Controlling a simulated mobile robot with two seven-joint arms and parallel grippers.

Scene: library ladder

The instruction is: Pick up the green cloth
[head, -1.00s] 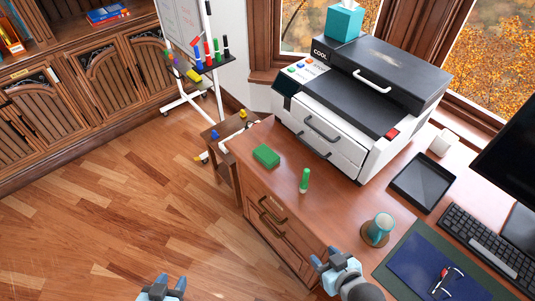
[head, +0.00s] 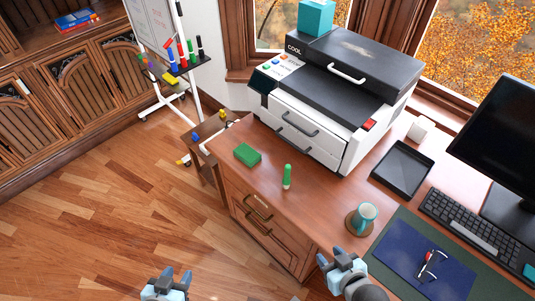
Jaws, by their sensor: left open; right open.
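The green cloth (head: 247,155) looks like a small folded green block and lies flat on the wooden desk, near its left edge and in front of the printer. My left gripper (head: 174,278) is open and empty at the bottom of the head view, over the floor and well below the cloth in the picture. My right gripper (head: 336,260) is open and empty near the desk's front edge, to the lower right of the cloth. Neither gripper touches the cloth.
A green marker (head: 287,177) stands upright on the desk right of the cloth. A printer (head: 330,100) stands behind. A teal mug (head: 362,218), black tray (head: 402,168), keyboard (head: 472,225) and monitor (head: 510,140) are further right. A whiteboard stand (head: 190,67) stands left. Open floor lies left of the desk.

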